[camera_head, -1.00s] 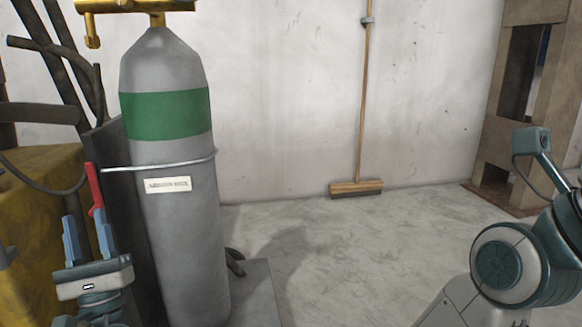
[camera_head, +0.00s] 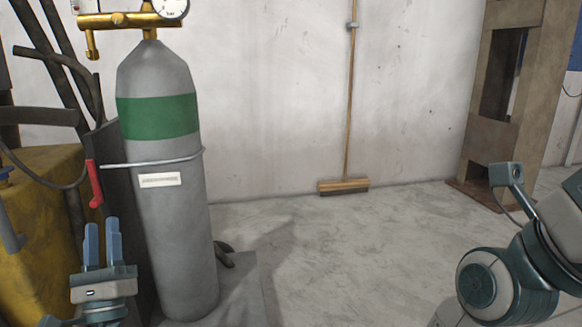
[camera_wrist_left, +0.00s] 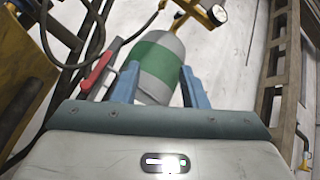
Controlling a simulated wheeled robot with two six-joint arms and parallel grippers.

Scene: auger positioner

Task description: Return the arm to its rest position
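My left gripper (camera_head: 103,240) is at the lower left in the head view, its two blue fingers pointing up and nothing between them. In the left wrist view the fingers (camera_wrist_left: 158,85) stand apart, with the grey gas cylinder (camera_wrist_left: 165,65) showing beyond the gap. In the head view my left gripper is left of the cylinder (camera_head: 180,240). A red handle (camera_head: 94,183) hangs just above the gripper; in the left wrist view the red handle (camera_wrist_left: 98,72) is left of the fingers. Part of my right arm (camera_head: 510,275) shows at the lower right, but its gripper is out of view.
A yellow drum (camera_head: 45,240) stands at the far left beside dark hoses. The cylinder has a green band and a brass valve with a gauge (camera_head: 172,6). A broom (camera_head: 343,186) leans on the back wall. A brown frame (camera_head: 486,150) stands right. The middle floor is clear.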

